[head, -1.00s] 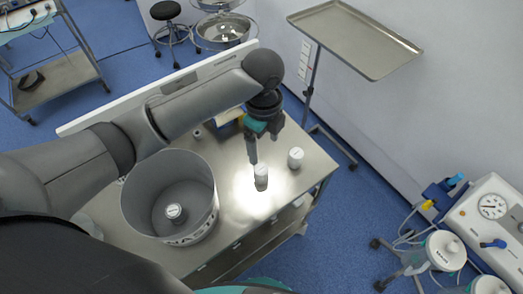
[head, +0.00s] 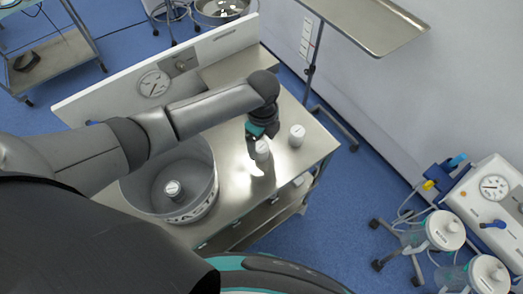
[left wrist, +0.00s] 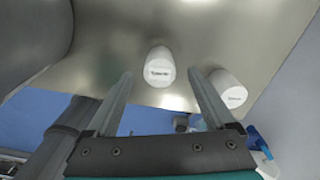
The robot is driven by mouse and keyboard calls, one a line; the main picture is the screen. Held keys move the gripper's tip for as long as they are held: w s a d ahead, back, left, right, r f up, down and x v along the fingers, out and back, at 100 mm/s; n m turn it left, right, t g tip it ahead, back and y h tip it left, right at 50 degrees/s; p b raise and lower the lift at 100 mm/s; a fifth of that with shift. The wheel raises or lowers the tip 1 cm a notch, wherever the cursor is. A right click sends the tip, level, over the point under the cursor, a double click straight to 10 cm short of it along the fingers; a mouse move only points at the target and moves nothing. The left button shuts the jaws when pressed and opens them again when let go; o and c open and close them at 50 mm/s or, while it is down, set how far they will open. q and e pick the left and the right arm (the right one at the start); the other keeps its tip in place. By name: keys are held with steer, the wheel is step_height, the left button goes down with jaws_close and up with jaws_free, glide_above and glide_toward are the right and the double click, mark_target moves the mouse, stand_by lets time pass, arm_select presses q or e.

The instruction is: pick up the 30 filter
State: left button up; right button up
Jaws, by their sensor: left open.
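Three white cylindrical filters with print on top show; I cannot read which is the 30 filter. One filter (head: 262,151) stands upright on the steel table, at my left gripper (head: 256,150). In the left wrist view this filter (left wrist: 160,67) shows between the tips of my open, empty gripper (left wrist: 160,84); I cannot tell how far ahead of them it is. A second filter (head: 297,135) stands to the right, outside the right finger in the left wrist view (left wrist: 229,89). The third filter (head: 173,189) is inside the round metal drum (head: 205,165). My right gripper is not in view.
The steel table (head: 232,185) has bare room in front of the two standing filters. A white panel with a gauge (head: 154,84) stands along its back edge. A tray on a stand (head: 365,22) is at the upper right, and a suction unit (head: 489,190) is at the right.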

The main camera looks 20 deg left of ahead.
mark_target(262, 147)
arm_select(q)
steer(key=shift+f, duration=1.5)
jaws_close()
steer(key=shift+r, duration=0.15)
